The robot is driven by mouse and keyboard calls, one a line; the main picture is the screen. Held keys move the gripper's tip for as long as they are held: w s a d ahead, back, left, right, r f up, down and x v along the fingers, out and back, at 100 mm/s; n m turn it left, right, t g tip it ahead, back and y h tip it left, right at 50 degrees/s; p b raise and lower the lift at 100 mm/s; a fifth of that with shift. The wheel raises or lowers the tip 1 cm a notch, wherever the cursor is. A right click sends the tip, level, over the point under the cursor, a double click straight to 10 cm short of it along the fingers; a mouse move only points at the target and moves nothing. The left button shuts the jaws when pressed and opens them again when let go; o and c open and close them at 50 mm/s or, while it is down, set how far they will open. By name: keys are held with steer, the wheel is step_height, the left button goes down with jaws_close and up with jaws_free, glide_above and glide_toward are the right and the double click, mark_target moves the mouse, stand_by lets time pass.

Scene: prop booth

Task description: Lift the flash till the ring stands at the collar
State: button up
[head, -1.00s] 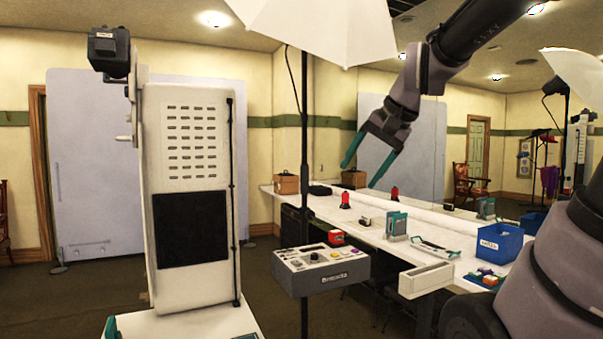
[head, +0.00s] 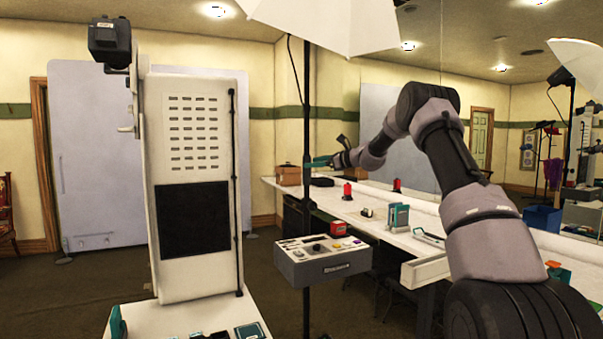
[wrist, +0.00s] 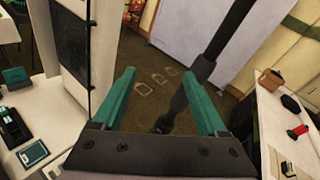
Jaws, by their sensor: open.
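A black box-shaped unit (head: 110,43), which looks like the flash, sits high at the left, beside the top of a white cabinet (head: 172,90). I cannot make out a ring or a collar on it. My gripper (wrist: 160,75) is open and empty, its two teal fingers spread. In the head view my gripper (head: 322,161) is beyond the arm's bend, close to the dark stand pole in the picture, well right of and below the black unit. In the wrist view the dark pole (wrist: 203,68), with a thicker section, passes between and beyond the fingertips; its distance is unclear.
A grey control box (head: 322,262) is at the pole, under a white umbrella (head: 325,22). A long white counter (head: 350,209) runs along the right mirror, carrying a red lamp (head: 347,191) and a teal holder (head: 398,216). Dark floor is open between cabinet and counter.

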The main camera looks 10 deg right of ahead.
steer(key=w+d+f+m+t, duration=0.2)
steer(key=w+d+f+m, duration=0.2)
steer(key=w+f, duration=0.15)
steer(key=x, duration=1.1)
steer(key=shift+r, duration=0.4)
steer(key=shift+c, duration=0.3)
jaws_close()
stand_by(0.5)
